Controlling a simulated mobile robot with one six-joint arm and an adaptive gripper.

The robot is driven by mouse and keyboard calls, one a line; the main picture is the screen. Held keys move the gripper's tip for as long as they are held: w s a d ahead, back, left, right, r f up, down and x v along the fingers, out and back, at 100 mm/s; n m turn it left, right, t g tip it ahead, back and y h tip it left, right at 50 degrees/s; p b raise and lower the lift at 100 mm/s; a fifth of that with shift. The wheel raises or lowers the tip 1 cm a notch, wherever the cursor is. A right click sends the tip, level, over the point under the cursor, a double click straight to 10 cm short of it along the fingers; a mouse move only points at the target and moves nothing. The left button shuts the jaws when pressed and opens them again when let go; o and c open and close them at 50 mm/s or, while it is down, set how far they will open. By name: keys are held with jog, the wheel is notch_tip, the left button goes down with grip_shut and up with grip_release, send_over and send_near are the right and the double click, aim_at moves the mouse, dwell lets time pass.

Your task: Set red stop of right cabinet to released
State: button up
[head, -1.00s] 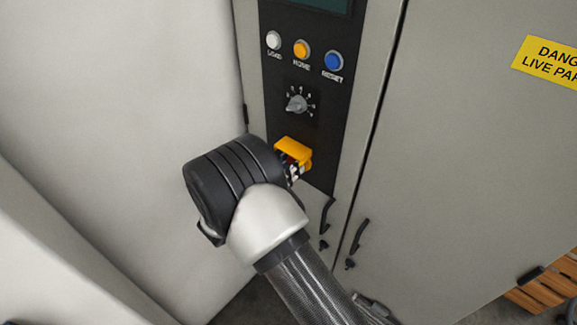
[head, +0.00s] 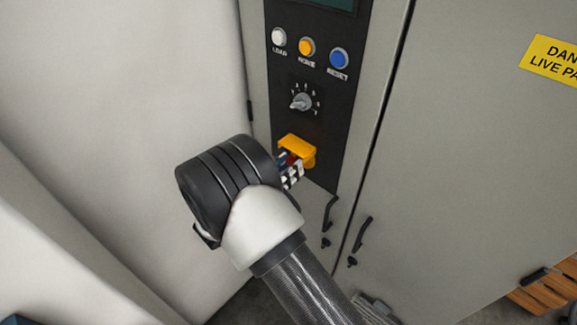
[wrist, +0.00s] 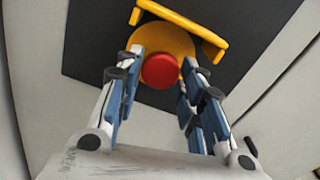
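The red stop (wrist: 160,71) is a round red button on a yellow base (wrist: 160,42) under a yellow guard (head: 297,146), low on the black control panel (head: 318,120). In the wrist view it shows between the two fingers of my gripper (wrist: 162,78), near their tips. The fingers stand apart, one on each side of the stop, with no clear contact. In the head view only a bit of red shows behind the fingertips, and my wrist hides most of the gripper. Whether the stop is pressed in or released I cannot tell.
Above the stop are a grey rotary knob (head: 302,102) and white (head: 279,37), orange (head: 306,46) and blue (head: 339,58) buttons. Door handles (head: 361,235) stick out below right. A pale panel (head: 120,110) stands close on the left.

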jog(key=o, duration=0.4)
jog(key=shift+c, duration=0.2)
jog(key=shift+s+a, duration=0.1)
jog(key=v, duration=1.1)
jog(key=shift+s+a, duration=0.25)
jog(key=shift+s, duration=0.1)
jog(key=shift+r, duration=0.1)
